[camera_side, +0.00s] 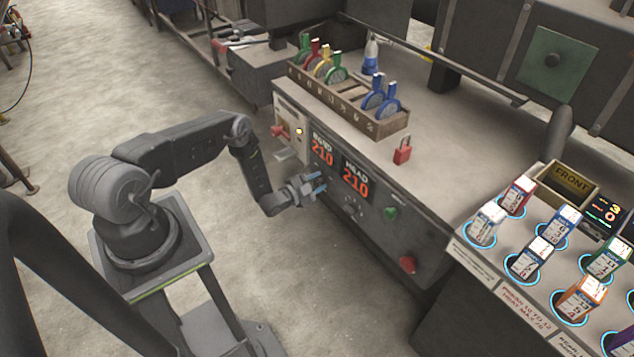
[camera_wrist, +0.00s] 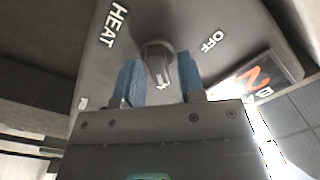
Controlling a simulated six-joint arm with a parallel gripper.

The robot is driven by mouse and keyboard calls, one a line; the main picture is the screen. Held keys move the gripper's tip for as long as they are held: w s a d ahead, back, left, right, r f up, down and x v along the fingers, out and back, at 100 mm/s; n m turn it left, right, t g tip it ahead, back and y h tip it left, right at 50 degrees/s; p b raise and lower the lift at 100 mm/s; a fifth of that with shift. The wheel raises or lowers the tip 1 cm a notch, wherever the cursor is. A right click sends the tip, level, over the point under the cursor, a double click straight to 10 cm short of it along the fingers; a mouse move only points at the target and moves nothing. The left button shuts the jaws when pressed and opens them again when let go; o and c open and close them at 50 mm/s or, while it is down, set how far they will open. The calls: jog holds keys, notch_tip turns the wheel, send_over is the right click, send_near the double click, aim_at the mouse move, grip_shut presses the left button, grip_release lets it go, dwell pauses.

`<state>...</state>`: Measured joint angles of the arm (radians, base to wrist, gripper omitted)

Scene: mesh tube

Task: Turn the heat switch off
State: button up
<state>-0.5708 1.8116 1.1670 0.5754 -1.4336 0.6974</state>
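The heat switch (camera_wrist: 157,60) is a dark rotary knob on a grey panel in the wrist view. Its bar runs nearly straight down the picture, with a white mark at the lower end. A "HEAT" label (camera_wrist: 114,24) is to its upper left and an "OFF" label (camera_wrist: 212,41) to its upper right. My gripper (camera_wrist: 160,61) is open, its two blue fingers either side of the knob with visible gaps. In the side view my gripper (camera_side: 319,182) is at the machine's front panel, below the red displays. I cannot tell how deep the fingers reach.
The displays (camera_side: 355,178) read 210. A green button (camera_side: 390,212) and a red button (camera_side: 407,264) are on the same front. A bench with coloured cartridges (camera_side: 532,257) is at the right.

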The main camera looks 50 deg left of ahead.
jog(key=shift+c, duration=0.9)
jog(key=shift+n, duration=0.3)
jog(key=n, duration=0.3)
jog(key=shift+a, duration=0.15)
jog(key=n, duration=0.5)
jog(key=shift+a+r, duration=0.1)
jog(key=shift+a, duration=0.05)
jog(key=n, duration=0.4)
jog(key=shift+a+n, duration=0.15)
jog(key=shift+n, duration=0.15)
jog(key=n, duration=0.4)
jog(key=shift+a+n, duration=0.1)
jog(key=shift+n, duration=0.2)
